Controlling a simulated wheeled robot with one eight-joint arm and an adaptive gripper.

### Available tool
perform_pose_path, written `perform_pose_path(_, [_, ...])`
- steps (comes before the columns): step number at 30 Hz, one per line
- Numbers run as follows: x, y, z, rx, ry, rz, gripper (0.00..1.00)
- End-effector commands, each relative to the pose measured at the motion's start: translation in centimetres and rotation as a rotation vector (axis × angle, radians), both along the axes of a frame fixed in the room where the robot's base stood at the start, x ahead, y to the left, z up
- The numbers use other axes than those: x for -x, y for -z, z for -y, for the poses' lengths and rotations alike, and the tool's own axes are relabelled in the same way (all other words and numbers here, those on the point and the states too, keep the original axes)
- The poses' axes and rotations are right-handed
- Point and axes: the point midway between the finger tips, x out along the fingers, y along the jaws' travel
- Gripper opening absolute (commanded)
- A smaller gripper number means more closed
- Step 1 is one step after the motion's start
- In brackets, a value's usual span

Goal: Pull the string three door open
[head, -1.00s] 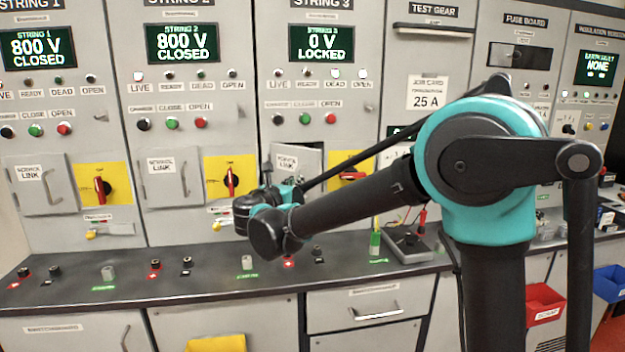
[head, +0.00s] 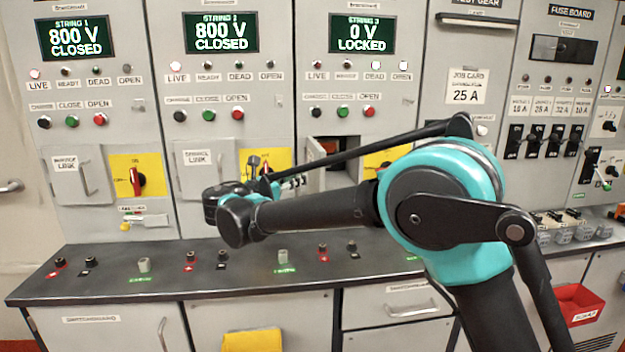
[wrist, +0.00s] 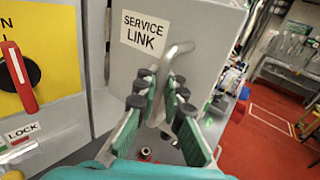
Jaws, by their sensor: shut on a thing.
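The string three door (wrist: 205,65) is a grey panel marked SERVICE LINK, swung outward. In the wrist view its bent metal handle (wrist: 177,50) runs down between the green-padded fingers of my gripper (wrist: 163,92), which is shut on it. In the head view my gripper (head: 292,181) is in front of the string three panel, partly behind my arm. The compartment opening (head: 328,147) is dark inside with an orange part showing. My arm hides its lower part.
The string three screen (head: 362,34) reads 0 V LOCKED. Strings one and two read 800 V CLOSED. A red rotary switch (wrist: 20,77) on yellow is left of the door in the wrist view. A dark counter (head: 120,270) with several terminals runs below.

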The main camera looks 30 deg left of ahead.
Motion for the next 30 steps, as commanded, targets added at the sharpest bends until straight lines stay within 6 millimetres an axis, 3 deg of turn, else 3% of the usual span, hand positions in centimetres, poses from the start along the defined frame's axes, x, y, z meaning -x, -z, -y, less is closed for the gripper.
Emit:
perform_pose_path(7, [0.55,0.06,-1.1,0.0,0.065,-0.001,0.0])
perform_pose_path(23, [0.64,0.02,-1.28,0.0,0.082,-0.001,0.0])
perform_pose_path(24, [0.64,0.02,-1.29,0.0,0.082,-0.001,0.12])
perform_pose_path(28, [0.56,0.01,-1.27,0.0,0.082,-0.001,0.28])
perform_pose_path(30, [0.53,0.0,-1.27,0.0,0.082,0.0,0.31])
